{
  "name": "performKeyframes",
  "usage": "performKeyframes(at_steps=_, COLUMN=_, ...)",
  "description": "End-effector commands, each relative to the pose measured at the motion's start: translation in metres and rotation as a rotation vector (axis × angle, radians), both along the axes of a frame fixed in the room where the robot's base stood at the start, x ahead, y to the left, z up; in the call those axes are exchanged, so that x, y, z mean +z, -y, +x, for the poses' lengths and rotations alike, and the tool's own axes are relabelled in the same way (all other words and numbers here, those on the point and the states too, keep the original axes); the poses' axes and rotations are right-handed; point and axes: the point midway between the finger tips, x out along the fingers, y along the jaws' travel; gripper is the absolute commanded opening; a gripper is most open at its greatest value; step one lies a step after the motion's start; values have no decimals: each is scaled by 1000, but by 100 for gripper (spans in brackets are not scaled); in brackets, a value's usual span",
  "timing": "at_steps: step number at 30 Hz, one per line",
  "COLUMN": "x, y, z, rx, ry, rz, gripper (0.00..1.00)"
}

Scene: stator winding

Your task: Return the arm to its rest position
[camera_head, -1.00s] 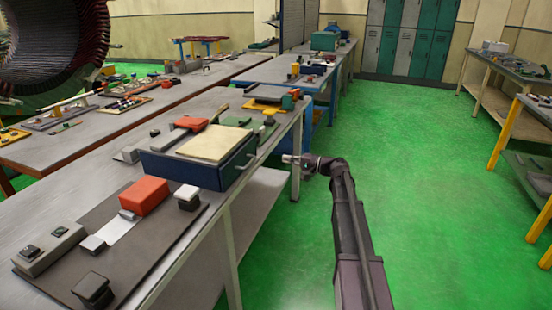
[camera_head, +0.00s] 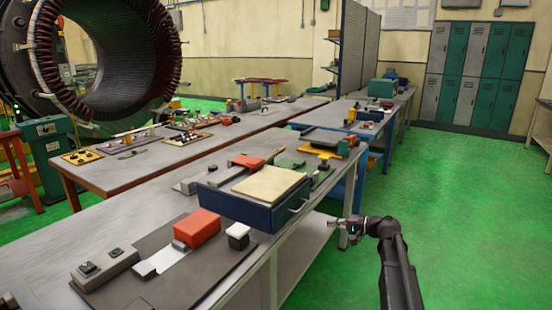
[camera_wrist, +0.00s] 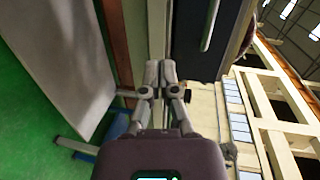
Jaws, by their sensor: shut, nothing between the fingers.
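My arm (camera_head: 395,265) rises at the lower right of the head view and bends left at the top. My gripper (camera_head: 338,224) points left toward the near workbench and is beside its right edge, over the green floor. In the wrist view my gripper (camera_wrist: 160,68) has its two fingers together with nothing between them. It touches nothing that I can make out.
The near workbench (camera_head: 120,222) bears a blue box (camera_head: 240,210) with a handle facing my gripper, a red block (camera_head: 197,228) and small parts. A large stator (camera_head: 50,60) stands at the back left. Green floor (camera_head: 450,180) is clear to the right.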

Motion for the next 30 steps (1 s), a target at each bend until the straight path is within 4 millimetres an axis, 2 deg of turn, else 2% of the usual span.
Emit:
performKeyframes(at_steps=1, x=-10, y=-14, z=-16, rx=22, ry=-18, rz=-51, gripper=0)
performKeyframes(at_steps=6, x=-46, y=-47, z=-59, rx=99, ry=-84, rz=-250, gripper=0)
performKeyframes(at_steps=13, x=-90, y=-74, z=-120, rx=199, ry=-170, rz=-527, gripper=0)
performKeyframes(at_steps=18, x=-116, y=-81, z=-167, rx=264, ry=-230, rz=-735, gripper=0)
performKeyframes(at_steps=24, x=-137, y=-77, z=-219, rx=328, ry=-294, rz=-971, gripper=0)
performKeyframes(at_steps=30, x=-145, y=-69, z=-250, rx=364, ry=-334, rz=-1133, gripper=0)
